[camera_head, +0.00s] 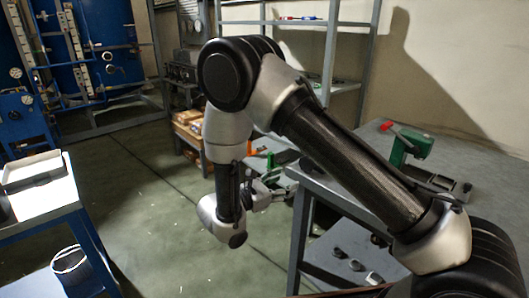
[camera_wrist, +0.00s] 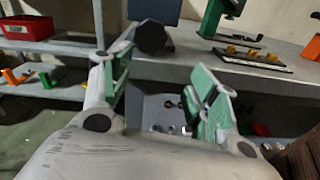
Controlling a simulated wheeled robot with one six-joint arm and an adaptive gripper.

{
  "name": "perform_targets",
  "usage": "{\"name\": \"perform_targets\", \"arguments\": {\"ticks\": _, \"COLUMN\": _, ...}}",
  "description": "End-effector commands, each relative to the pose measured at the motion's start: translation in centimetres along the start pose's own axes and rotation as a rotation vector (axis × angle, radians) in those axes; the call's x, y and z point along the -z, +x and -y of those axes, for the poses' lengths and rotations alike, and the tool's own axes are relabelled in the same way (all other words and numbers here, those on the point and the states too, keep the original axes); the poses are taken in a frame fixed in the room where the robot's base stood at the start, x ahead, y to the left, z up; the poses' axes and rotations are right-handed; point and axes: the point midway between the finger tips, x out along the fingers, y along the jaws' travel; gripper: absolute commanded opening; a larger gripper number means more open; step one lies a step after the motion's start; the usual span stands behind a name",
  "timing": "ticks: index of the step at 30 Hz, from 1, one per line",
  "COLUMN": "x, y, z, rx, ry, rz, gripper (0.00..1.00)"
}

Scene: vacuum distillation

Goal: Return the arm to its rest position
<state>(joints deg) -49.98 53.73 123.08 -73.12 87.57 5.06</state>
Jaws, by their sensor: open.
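My gripper (camera_wrist: 165,95) is open and empty in the wrist view, its two green-padded fingers apart with nothing between them. In the head view my arm is bent, with the elbow high and the forearm hanging down. My gripper (camera_head: 275,188) is partly hidden there behind my wrist, close to the left edge of the grey workbench (camera_head: 345,190). In the wrist view the bench edge and a dark blue block-like thing lie beyond the fingers.
A green tool with a red handle (camera_head: 410,150) stands on the workbench. A metal shelf rack (camera_head: 330,60) is behind. A blue-framed table with a tray (camera_head: 35,172) is at left. Open floor (camera_head: 150,210) lies between. A red bin (camera_wrist: 28,28) shows in the wrist view.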

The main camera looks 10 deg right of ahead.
Motion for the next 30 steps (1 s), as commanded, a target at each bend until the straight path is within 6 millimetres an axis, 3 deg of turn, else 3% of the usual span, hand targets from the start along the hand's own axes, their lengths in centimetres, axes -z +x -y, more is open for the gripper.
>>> {"name": "perform_targets", "arguments": {"ticks": 3, "x": 1.2, "y": 0.9, "z": 3.8, "rx": 0.120, "ry": -0.027, "rz": -0.049, "gripper": 0.60}}
{"name": "perform_targets", "arguments": {"ticks": 5, "x": 0.7, "y": 1.1, "z": 6.3, "rx": 0.218, "ry": -0.011, "rz": -0.095, "gripper": 0.60}}
{"name": "perform_targets", "arguments": {"ticks": 9, "x": -2.1, "y": 1.9, "z": 10.8, "rx": 0.450, "ry": 0.095, "rz": -0.213, "gripper": 0.60}}
{"name": "perform_targets", "arguments": {"ticks": 18, "x": -9.3, "y": 2.4, "z": 18.1, "rx": 0.914, "ry": 0.483, "rz": -0.492, "gripper": 0.60}}
{"name": "perform_targets", "arguments": {"ticks": 30, "x": -19.4, "y": 1.8, "z": 24.8, "rx": 1.343, "ry": 1.245, "rz": -0.855, "gripper": 0.60}}
